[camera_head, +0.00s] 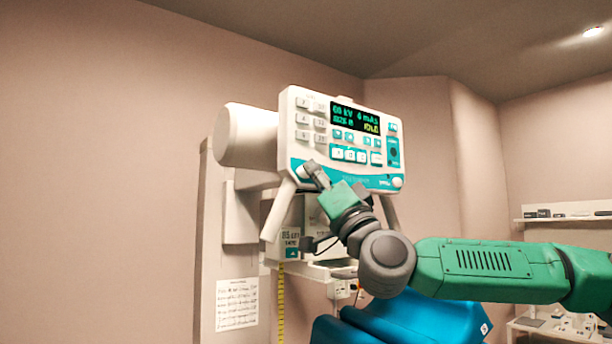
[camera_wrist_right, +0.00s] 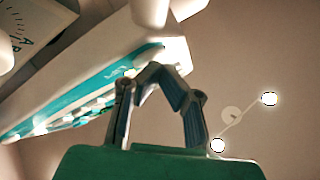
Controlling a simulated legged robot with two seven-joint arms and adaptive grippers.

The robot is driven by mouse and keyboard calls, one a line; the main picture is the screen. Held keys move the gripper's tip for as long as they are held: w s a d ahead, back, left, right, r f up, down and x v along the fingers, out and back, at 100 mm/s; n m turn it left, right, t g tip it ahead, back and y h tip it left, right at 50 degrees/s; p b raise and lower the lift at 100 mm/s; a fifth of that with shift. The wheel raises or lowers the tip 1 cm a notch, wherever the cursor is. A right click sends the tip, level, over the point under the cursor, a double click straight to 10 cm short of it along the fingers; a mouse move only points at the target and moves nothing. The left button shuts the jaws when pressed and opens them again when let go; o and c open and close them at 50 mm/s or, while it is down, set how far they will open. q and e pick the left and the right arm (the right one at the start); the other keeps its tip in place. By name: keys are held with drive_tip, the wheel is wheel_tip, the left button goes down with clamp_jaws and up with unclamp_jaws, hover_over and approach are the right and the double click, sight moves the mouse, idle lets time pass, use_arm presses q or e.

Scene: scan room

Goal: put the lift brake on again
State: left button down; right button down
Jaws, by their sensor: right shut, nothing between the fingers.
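The white X-ray head's control panel (camera_head: 345,138) with a lit display stands on a white column (camera_head: 212,250). Teal bands and rows of buttons cover its face; its edge shows in the wrist view (camera_wrist_right: 80,82). I cannot tell for certain which part is the lift brake. A small round white knob (camera_head: 397,182) is at the panel's lower right corner. My right gripper (camera_head: 311,170) is shut and empty at the panel's lower left corner, hiding part of it. In the wrist view its fingers (camera_wrist_right: 160,70) meet close to the panel edge; contact is unclear. My left gripper is out of view.
Two white handles, one at the left (camera_head: 278,211), slope down below the panel. A blue padded seat (camera_head: 420,318) is below my right arm. A yellow tape (camera_head: 281,305) hangs beside the column. A shelf (camera_head: 570,217) is at the far right. Open room lies right of the panel.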

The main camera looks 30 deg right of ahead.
drive_tip(key=shift+w, duration=0.15)
idle(0.3)
drive_tip(key=shift+s+b, duration=0.45)
drive_tip(key=shift+s, duration=0.4)
drive_tip(key=s, duration=0.3)
drive_tip(key=s+b, duration=0.1)
drive_tip(key=s, duration=0.1)
drive_tip(key=shift+d, duration=0.3)
drive_tip(key=shift+w, duration=0.1)
idle(0.5)
